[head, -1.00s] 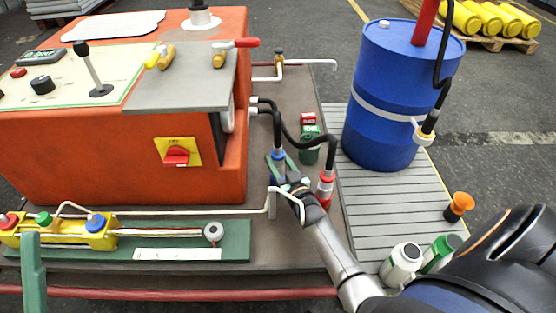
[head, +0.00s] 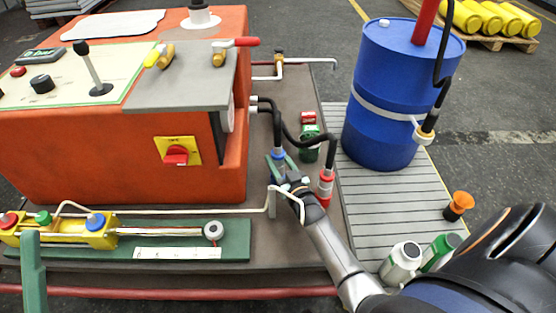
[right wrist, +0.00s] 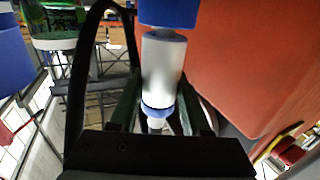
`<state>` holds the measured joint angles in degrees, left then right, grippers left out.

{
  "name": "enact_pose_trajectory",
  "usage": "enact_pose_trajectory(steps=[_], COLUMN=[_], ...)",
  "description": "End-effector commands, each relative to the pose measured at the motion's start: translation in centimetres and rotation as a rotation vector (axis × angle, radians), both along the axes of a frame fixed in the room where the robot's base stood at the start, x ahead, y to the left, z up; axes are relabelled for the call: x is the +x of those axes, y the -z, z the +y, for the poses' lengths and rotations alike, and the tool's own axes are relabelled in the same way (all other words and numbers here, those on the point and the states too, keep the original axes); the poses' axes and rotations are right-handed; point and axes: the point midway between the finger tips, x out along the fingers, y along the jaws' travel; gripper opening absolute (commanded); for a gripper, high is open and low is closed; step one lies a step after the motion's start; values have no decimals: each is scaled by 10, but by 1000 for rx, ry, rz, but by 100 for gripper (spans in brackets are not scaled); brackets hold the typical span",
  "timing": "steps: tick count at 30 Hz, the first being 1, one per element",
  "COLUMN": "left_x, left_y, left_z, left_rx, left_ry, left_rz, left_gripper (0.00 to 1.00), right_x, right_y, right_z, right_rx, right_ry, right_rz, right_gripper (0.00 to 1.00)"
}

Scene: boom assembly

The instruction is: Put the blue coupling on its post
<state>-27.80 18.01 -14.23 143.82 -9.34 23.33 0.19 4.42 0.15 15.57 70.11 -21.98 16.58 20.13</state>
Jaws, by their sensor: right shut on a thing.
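The blue coupling (head: 278,154), a grey body with blue bands on the end of a black hose, is upright between the fingers of my right gripper (head: 279,168) in the head view. The right wrist view shows its pale cylinder (right wrist: 163,68) with a blue part above and a blue ring below, between the two dark green fingers (right wrist: 158,112). The gripper is shut on it. The post under it is hidden by the gripper, so I cannot tell whether the coupling touches it.
A red coupling (head: 326,184) with its own hose stands just right of my gripper. A green canister (head: 309,141) is behind it. A white pipe (head: 240,210) bends near my wrist. The orange machine (head: 90,160) is left, the blue drum (head: 385,130) right.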

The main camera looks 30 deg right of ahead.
Motion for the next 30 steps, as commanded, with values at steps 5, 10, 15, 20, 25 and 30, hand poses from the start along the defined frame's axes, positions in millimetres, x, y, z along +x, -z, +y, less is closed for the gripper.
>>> enact_pose_trajectory(steps=[5,10,15,20,25,30], left_x=[0,0,0,0,0,0], left_y=[4,7,10,9,9,3], left_z=[0,0,0,0,0,0], left_rx=[0,0,0,0,-1,-1], left_ry=[0,0,0,0,-1,-1], left_rz=[0,0,0,0,0,0], left_gripper=[50,50,50,50,50,50], right_x=[1,1,1,1,0,-7], right_y=[3,6,9,9,11,10], right_z=[0,0,0,0,0,1], right_rx=[-1,-1,-2,-2,0,1], right_ry=[-1,-1,-1,0,0,0], right_rz=[-5,-5,-5,-4,3,4], right_gripper=[0,0,0,60,60,60])
